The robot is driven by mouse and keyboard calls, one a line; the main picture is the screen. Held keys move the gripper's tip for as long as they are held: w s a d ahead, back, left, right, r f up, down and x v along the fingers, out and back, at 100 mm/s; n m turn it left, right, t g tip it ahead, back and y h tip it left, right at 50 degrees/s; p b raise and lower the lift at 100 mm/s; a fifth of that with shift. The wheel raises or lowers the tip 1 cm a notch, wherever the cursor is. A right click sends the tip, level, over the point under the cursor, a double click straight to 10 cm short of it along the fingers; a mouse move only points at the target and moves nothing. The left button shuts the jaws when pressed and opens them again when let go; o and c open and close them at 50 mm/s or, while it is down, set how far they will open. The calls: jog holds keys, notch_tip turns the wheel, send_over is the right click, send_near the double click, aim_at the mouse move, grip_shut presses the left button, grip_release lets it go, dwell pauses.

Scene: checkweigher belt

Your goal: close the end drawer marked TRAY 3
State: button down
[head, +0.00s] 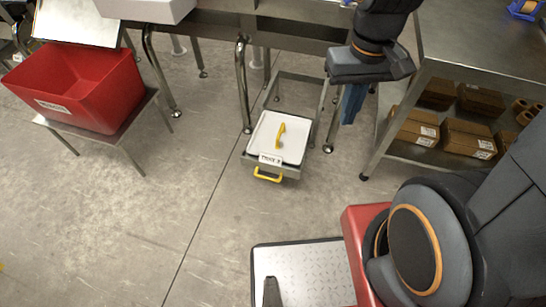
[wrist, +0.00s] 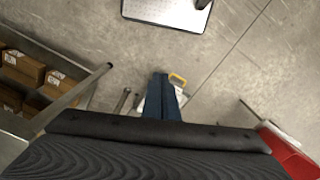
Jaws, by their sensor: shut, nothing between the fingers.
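The end drawer (head: 278,172) marked TRAY 3 is pulled out from under the belt frame. A white label reading TRAY 3 is on its front, with a yellow pull handle (head: 268,175) below. A white lid (head: 265,133) with its own yellow handle (head: 280,134) sits in the drawer. My gripper (head: 347,121) has blue fingers pointing down, shut and empty, to the right of the drawer and apart from it in the head view. In the wrist view, the fingers (wrist: 161,77) hide part of the drawer; a yellow handle (wrist: 178,79) shows just beside their tips.
A red bin (head: 85,90) stands on a low stand at left. A steel bench (head: 480,45) with cardboard boxes (head: 467,137) on its lower shelf is at right. Metal legs (head: 243,85) flank the drawer. The floor in front of the drawer is clear.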

jog(key=w+a+f+n+h+b, duration=0.25)
jog(key=w+f+n+b, duration=0.55)
jog(key=f, duration=0.5)
jog(key=n+t+y+b, duration=0.2)
jog(key=n+t+b, duration=0.1)
jog(key=n+b, duration=2.1)
send_near(254, 162)
jog(key=shift+m+h, duration=0.25)
jog(key=shift+m, duration=0.15)
jog(key=f, duration=0.3)
jog(key=s+f+b, duration=0.1)
jog(key=f, duration=0.1)
jog(key=shift+f, duration=0.4)
jog(key=shift+w+d, duration=0.3)
jog(key=shift+w, duration=0.3)
